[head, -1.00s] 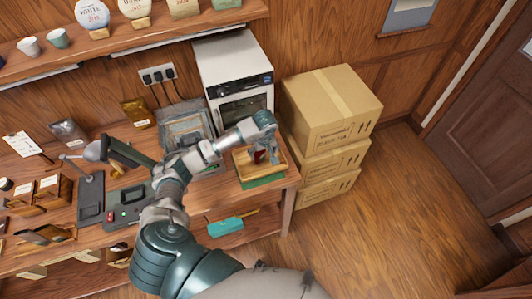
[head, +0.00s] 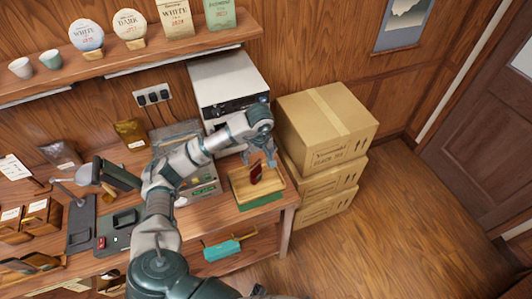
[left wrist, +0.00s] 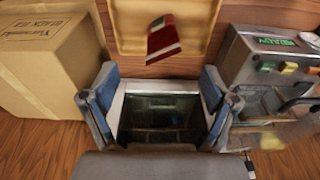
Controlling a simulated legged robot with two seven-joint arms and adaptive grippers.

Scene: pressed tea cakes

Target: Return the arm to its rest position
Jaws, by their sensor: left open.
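My left arm comes in from the lower left in the head view. Its gripper (head: 259,160) is open and empty, just above a wooden tray (head: 238,190) at the right end of the bench. A small dark red packet (head: 256,174) lies on the tray, apart from the fingers. In the left wrist view the open fingers (left wrist: 160,88) stand wide apart with nothing between them. The red packet (left wrist: 164,40), with a green and white end, lies on the tray (left wrist: 125,30) beyond them. My right gripper is not in view.
Stacked cartons (head: 325,125) stand right of the bench. A white oven-like machine (head: 228,82) stands behind the tray. A shelf (head: 165,52) with cups and round tea cakes runs above. A lamp (head: 82,176) and a grey device (head: 118,230) are at left. The floor at right is clear.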

